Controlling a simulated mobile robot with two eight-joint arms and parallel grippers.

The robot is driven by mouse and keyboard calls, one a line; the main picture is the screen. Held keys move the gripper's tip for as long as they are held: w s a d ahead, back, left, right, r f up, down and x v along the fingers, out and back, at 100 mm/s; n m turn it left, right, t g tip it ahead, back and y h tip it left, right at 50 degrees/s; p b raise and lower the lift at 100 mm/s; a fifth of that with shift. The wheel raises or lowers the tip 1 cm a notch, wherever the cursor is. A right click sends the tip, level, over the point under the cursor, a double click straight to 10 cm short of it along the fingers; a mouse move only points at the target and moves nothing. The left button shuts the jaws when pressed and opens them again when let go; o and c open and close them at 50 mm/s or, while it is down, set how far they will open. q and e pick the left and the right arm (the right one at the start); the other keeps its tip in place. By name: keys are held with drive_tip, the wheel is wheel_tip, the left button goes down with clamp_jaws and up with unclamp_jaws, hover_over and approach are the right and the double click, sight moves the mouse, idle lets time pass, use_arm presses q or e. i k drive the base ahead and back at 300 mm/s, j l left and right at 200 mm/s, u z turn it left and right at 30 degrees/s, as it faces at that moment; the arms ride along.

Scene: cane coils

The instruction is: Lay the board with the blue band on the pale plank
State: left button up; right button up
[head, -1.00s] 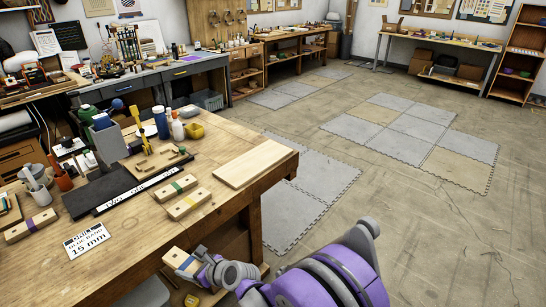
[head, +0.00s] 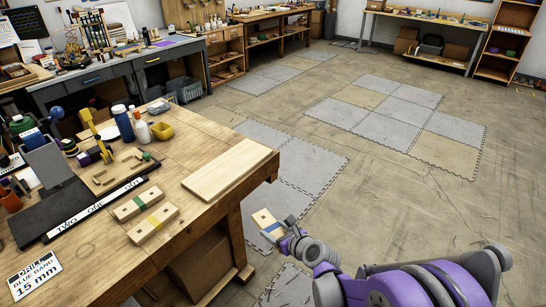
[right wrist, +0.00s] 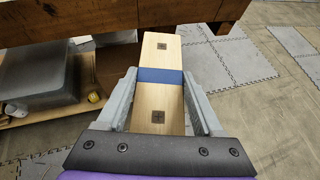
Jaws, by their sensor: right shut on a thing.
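The board with the blue band (head: 264,220) is pale wood with dark square marks. My right gripper (head: 280,233) is shut on it and holds it in the air, off the bench's right side. In the right wrist view the board (right wrist: 160,55) lies between the two grey fingers (right wrist: 160,100), its blue band near the fingertips and its far end sticking out ahead. The pale plank (head: 230,170) lies flat and bare near the bench's right edge, up and left of the gripper. My left gripper is not in view.
Boards with a green band (head: 138,203) and a yellow band (head: 154,222) lie left of the plank. A yellow cup (head: 162,130) and bottles stand behind. The bench edge (right wrist: 200,12) crosses ahead of the held board. A "Drill blue band 15 mm" card (head: 35,276) lies at front left.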

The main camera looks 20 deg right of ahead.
sight(230, 165)
drive_tip(key=i+l+z, duration=0.15)
drive_tip(key=z, duration=0.25)
drive_tip(key=i+l+z, duration=0.15)
drive_tip(key=z, duration=0.3)
drive_tip(key=i+z, duration=0.4)
drive_tip(key=i+l, duration=0.25)
drive_tip(key=i, duration=0.2)
drive_tip(key=i+l+u, duration=0.15)
drive_tip(key=i, duration=0.35)
drive_tip(key=i+l+u, duration=0.1)
drive_tip(key=u, duration=0.3)
drive_tip(key=i+l+u, duration=0.2)
drive_tip(key=u, duration=0.2)
drive_tip(key=i+l+u, duration=0.2)
drive_tip(key=u, duration=0.2)
drive_tip(key=i+l+u, duration=0.1)
drive_tip(key=u, duration=0.25)
drive_tip(key=i+l+u, duration=0.2)
drive_tip(key=u, duration=0.15)
drive_tip(key=i+l+u, duration=0.2)
drive_tip(key=u, duration=0.15)
